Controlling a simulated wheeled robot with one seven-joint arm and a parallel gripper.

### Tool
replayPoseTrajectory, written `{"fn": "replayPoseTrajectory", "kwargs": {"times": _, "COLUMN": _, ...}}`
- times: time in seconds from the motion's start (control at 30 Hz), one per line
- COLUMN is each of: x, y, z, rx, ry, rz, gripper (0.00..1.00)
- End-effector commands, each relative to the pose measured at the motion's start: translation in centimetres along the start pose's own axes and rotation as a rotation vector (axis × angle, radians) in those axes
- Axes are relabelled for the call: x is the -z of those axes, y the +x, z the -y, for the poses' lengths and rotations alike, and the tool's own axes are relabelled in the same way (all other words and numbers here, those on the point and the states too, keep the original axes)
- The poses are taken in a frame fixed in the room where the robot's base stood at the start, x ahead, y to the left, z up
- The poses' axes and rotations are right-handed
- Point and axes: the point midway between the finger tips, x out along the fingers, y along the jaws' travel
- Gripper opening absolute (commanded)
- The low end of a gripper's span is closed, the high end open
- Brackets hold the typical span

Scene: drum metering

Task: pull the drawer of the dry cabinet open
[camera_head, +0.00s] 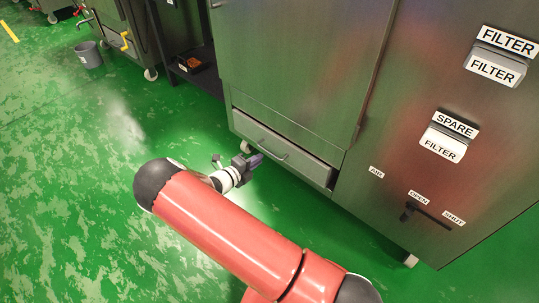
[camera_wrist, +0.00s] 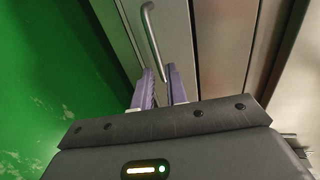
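The dry cabinet's drawer (camera_head: 305,162) is the low, wide front at the bottom of the steel cabinet (camera_head: 300,55). A dark gap shows at its right end; I cannot tell how far it stands out. Its bar handle (camera_head: 272,150) also shows in the wrist view (camera_wrist: 152,40). My gripper (camera_head: 256,160) is at the left part of the drawer, by the handle's left end. In the wrist view my gripper's purple fingers (camera_wrist: 161,72) are apart, with the handle's near end between or just beyond their tips. No grip on it shows.
To the right is a panel (camera_head: 440,200) with FILTER and SPARE FILTER labels and a dark lever (camera_head: 408,212) near OPEN and SHUT labels. A grey bucket (camera_head: 88,54) stands far left. The green floor (camera_head: 90,190) left of the cabinet is clear.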

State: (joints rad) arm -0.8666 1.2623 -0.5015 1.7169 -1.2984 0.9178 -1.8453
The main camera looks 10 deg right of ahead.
Motion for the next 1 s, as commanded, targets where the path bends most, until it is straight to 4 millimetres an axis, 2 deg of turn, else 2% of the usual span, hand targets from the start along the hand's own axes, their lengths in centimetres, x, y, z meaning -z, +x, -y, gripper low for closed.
{"fn": "replayPoseTrajectory", "kwargs": {"times": 0.17, "x": -0.3, "y": 1.3, "z": -0.6, "rx": 0.014, "ry": -0.045, "rz": 0.018, "gripper": 0.15}}
{"fn": "replayPoseTrajectory", "kwargs": {"times": 0.4, "x": -0.2, "y": 5.2, "z": -0.6, "rx": 0.013, "ry": -0.041, "rz": 0.015, "gripper": 0.15}}
{"fn": "replayPoseTrajectory", "kwargs": {"times": 0.6, "x": -0.3, "y": 7.4, "z": -0.5, "rx": 0.011, "ry": -0.039, "rz": 0.016, "gripper": 0.15}}
{"fn": "replayPoseTrajectory", "kwargs": {"times": 0.93, "x": -0.3, "y": 7.8, "z": -0.5, "rx": 0.01, "ry": -0.039, "rz": 0.017, "gripper": 0.15}}
{"fn": "replayPoseTrajectory", "kwargs": {"times": 1.0, "x": -0.3, "y": 7.8, "z": -0.5, "rx": 0.01, "ry": -0.039, "rz": 0.017, "gripper": 0.07}}
